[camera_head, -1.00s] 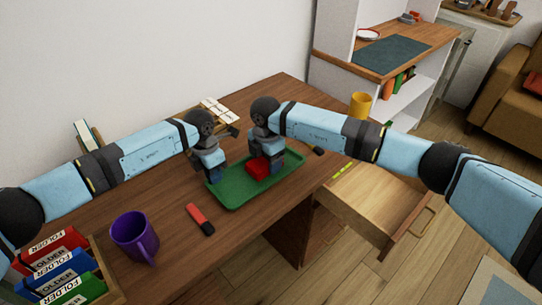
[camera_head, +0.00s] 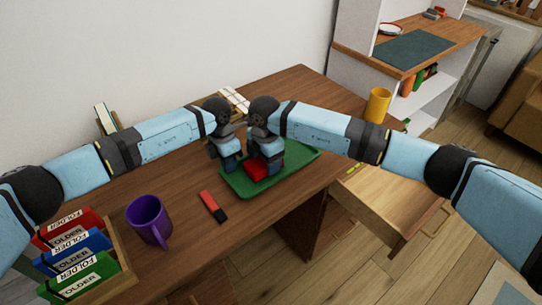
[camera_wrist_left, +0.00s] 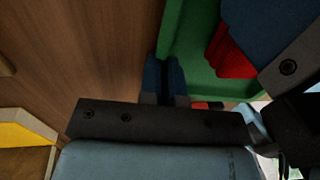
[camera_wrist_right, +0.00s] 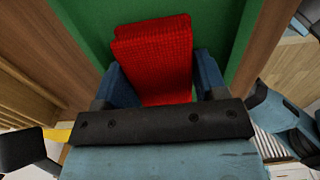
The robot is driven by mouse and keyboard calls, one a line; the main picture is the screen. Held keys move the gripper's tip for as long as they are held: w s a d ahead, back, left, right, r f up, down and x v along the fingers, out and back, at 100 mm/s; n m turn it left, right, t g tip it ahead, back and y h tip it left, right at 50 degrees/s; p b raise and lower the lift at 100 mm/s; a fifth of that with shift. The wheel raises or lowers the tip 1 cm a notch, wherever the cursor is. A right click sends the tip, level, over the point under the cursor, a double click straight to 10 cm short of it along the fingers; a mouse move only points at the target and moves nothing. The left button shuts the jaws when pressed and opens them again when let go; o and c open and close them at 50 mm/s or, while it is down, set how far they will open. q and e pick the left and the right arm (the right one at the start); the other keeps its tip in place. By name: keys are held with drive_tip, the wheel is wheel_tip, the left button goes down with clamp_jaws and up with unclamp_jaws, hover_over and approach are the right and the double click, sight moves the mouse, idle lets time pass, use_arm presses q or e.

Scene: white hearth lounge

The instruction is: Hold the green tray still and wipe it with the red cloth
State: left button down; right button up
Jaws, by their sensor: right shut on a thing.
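The green tray (camera_head: 300,163) lies on the wooden desk; its floor also shows in the right wrist view (camera_wrist_right: 95,30). My right gripper (camera_wrist_right: 158,75) is shut on the red cloth (camera_wrist_right: 152,50), a folded pad between its fingers. In the head view the cloth (camera_head: 257,171) is over the tray's left half; whether it presses on the floor is unclear. My left gripper (camera_wrist_left: 165,75) is at the tray's left rim, fingers close together and pointing down. In the left wrist view I cannot tell whether they clamp the rim. The two grippers are close side by side.
A folder box (camera_head: 120,262) is at the front left. A yellow mug (camera_head: 377,104) is at the desk's far right. An open drawer (camera_head: 385,205) juts out at right.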

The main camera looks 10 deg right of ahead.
drive_tip(key=shift+s, duration=0.1)
drive_tip(key=shift+r, duration=0.85)
use_arm(q)
drive_tip(key=shift+a+f, duration=0.1)
drive_tip(key=shift+f, duration=0.1)
use_arm(e)
drive_tip(key=shift+a+r, duration=0.1)
drive_tip(key=shift+r, duration=2.25)
drive_tip(key=c, duration=0.3)
use_arm(q)
drive_tip(key=c, duration=1.3)
unclamp_jaws()
drive_tip(key=shift+s, duration=0.1)
use_arm(e)
drive_tip(key=shift+c, duration=0.3)
use_arm(q)
drive_tip(key=shift+o, duration=0.2)
